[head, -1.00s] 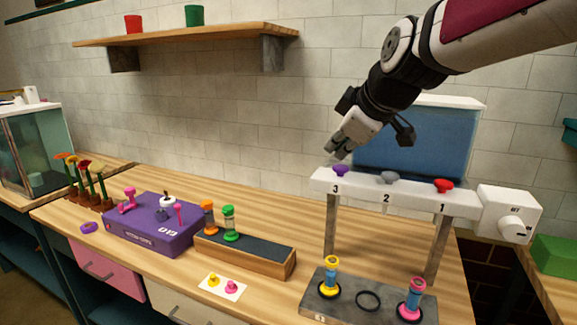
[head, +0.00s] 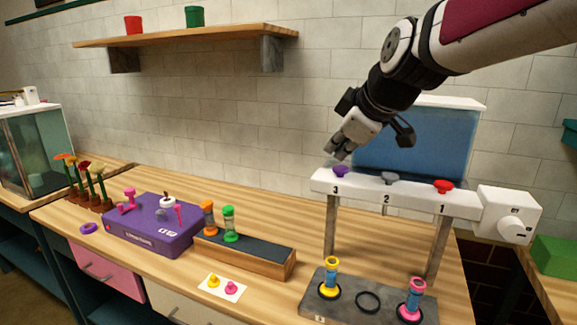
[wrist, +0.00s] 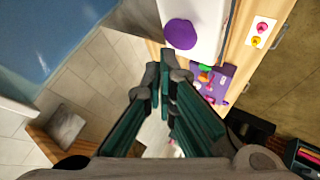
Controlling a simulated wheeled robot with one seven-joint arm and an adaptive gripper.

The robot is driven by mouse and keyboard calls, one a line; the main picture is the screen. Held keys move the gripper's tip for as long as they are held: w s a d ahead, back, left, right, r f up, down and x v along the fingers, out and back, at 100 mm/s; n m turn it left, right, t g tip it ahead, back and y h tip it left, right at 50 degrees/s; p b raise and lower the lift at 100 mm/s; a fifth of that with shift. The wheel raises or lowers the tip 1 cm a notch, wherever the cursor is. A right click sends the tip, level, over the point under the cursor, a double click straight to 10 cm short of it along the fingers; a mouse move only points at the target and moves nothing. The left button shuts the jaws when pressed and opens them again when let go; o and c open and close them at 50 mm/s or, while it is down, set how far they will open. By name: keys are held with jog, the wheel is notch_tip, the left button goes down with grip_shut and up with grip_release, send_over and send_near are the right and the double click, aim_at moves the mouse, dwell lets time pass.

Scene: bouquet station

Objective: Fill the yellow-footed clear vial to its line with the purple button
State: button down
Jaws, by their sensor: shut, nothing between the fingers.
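The yellow-footed clear vial (head: 330,276) stands upright in a ring on the grey base plate (head: 385,308), below the purple button. Its middle looks bluish; its line and fill level are too small to read. The purple button (head: 340,169) sits on the white dispenser bar (head: 325,181) above the number 3; it also shows in the wrist view (wrist: 180,34). My gripper (head: 335,153) is shut and empty, just above the purple button in the head view. In the wrist view, its fingertips (wrist: 165,70) are apart from the button.
Grey (head: 388,178) and red (head: 443,186) buttons share the bar. A blue tank (head: 420,142) stands behind it and a white dial box (head: 508,213) at its right. A pink-footed vial (head: 413,296) stands on the plate's right; the middle ring (head: 367,302) is empty.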

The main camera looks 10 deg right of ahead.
aim_at(338, 168)
jog(key=shift+f, duration=0.15)
jog(key=shift+f+b, duration=0.3)
jog(key=shift+b, duration=0.15)
jog(key=shift+f+b, duration=0.5)
jog(key=shift+f, duration=0.1)
dwell(0.7)
jog(key=shift+r, duration=0.15)
jog(key=shift+r+p, duration=0.5)
jog(key=shift+r, duration=0.4)
jog(key=shift+r+p, duration=1.2)
jog(key=shift+r, duration=1.3)
